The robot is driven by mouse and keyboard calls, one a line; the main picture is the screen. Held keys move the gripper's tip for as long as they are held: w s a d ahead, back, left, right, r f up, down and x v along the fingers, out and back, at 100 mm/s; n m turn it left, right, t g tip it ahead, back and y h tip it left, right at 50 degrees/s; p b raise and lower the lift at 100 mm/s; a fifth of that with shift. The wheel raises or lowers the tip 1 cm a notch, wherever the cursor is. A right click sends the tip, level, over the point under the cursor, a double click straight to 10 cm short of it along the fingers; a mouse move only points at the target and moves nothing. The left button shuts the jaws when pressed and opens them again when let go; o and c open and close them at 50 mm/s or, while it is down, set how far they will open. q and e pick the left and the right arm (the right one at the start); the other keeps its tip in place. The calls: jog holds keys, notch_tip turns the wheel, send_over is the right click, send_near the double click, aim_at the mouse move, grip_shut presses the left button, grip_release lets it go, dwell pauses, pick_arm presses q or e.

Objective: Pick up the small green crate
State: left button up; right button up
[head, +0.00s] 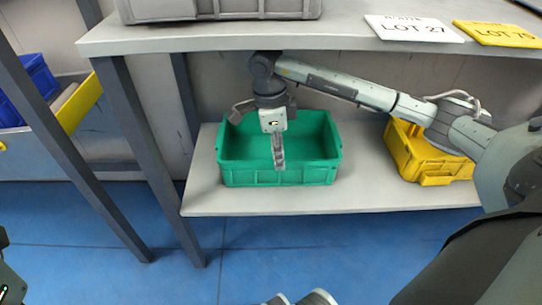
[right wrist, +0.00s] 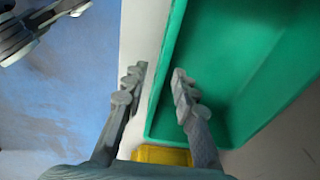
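The green crate (head: 235,172) stands upright on the lower shelf, open at the top, and looks empty in the part I can see. My right gripper (head: 279,158) points down at the middle of the crate's front side. In the right wrist view, its two fingers (right wrist: 158,88) are apart, one over the inside of the green crate (right wrist: 225,70) and one outside over the shelf, with the near wall's rim between them. I cannot tell whether either finger touches the wall. My left gripper is not clearly in view.
A yellow crate (head: 430,160) stands to the right on the lower shelf (head: 330,203). The upper shelf (head: 240,36) overhangs my right arm and holds a grey case (head: 220,10) and lot signs (head: 413,28). A table leg (head: 150,150) stands left. Blue floor lies in front.

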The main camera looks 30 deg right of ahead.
jog(key=f, duration=0.2)
jog(key=f+b, duration=0.1)
jog(key=f, duration=0.2)
jog(key=d+f+b, duration=0.1)
jog(key=f, duration=0.2)
jog(key=shift+r, duration=0.1)
jog(key=shift+c, duration=0.4)
grip_shut()
